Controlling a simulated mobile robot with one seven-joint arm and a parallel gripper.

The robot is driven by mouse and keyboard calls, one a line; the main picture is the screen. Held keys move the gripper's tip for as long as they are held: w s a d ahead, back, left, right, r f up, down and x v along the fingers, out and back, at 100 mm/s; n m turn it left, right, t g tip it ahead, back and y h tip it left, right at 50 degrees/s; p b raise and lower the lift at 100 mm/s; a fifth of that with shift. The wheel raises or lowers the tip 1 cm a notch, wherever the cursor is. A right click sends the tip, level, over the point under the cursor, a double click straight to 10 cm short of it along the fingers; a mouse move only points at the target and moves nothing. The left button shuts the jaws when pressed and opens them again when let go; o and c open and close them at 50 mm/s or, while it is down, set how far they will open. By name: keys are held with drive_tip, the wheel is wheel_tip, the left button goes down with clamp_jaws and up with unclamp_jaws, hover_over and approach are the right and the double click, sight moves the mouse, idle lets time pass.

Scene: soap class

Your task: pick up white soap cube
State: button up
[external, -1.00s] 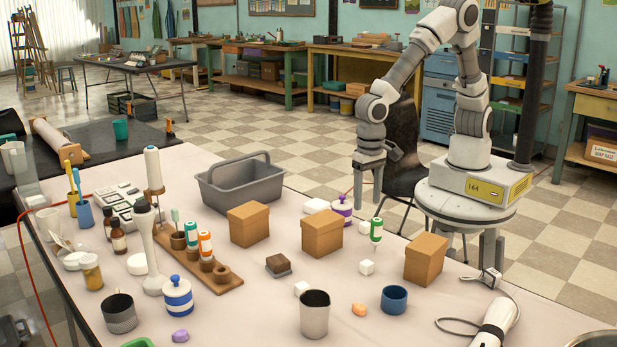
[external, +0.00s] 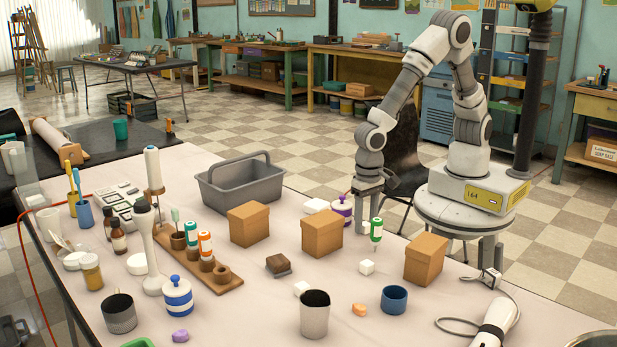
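Several small white cubes are on the pale table. One white cube (external: 365,227) is at the far edge, beside a purple-and-white jar, and partly hidden by my gripper. My gripper (external: 367,218) points down at this cube, its fingers apart with the cube showing between or just behind them. I cannot tell whether they touch it. Another white cube (external: 367,267) lies nearer, in front of a green-and-white bottle. A third white cube (external: 301,288) lies behind a grey metal cup.
The purple-and-white jar (external: 342,208) is close left of my gripper, and the green-and-white bottle (external: 376,231) close in front. Cardboard boxes (external: 322,234) (external: 426,260) stand on both sides. A grey caddy (external: 241,184) is farther left.

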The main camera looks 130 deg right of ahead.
clamp_jaws()
